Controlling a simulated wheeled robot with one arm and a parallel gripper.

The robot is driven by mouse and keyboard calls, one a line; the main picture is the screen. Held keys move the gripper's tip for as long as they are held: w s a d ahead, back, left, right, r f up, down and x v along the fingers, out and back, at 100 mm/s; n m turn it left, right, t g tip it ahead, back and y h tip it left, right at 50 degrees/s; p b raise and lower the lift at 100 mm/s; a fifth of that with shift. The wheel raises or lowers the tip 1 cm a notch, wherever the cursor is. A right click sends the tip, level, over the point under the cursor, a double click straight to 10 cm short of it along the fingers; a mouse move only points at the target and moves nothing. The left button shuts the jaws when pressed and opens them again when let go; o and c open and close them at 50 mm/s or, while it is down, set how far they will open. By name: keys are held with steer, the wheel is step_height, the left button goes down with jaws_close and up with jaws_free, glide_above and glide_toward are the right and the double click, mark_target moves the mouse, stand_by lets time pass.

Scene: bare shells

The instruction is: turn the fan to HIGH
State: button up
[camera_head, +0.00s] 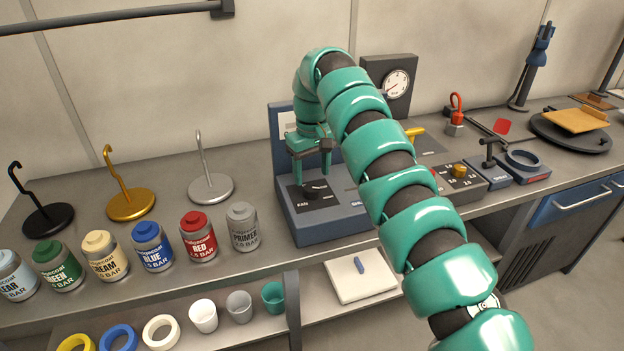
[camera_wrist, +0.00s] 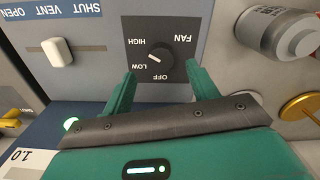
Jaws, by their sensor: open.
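The fan panel (camera_head: 345,205) is a dark plate on a blue-grey box on the bench. Its black knob (camera_wrist: 157,60) carries a short white mark and stands among the labels OFF, LOW and HIGH. In the wrist view the panel is upside down; the mark points left and slightly up, on the LOW and HIGH side, but its exact setting is unclear. The knob also shows in the head view (camera_head: 315,188). My green gripper (camera_wrist: 161,72) is open, its fingers spread to either side of the knob. I cannot tell whether they touch it.
A white slider (camera_wrist: 57,51) marked SHUT, VENT, OPEN sits beside the fan panel. The grey primer can (camera_head: 243,228) stands close left of the box, with more paint cans and hook stands beyond. A yellow-knobbed box (camera_head: 458,183) stands to the right.

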mark_target(312, 187)
step_height(312, 187, up, 14)
steer(key=p, duration=1)
steer(key=shift+f+p, duration=0.25)
steer(key=shift+p, duration=0.15)
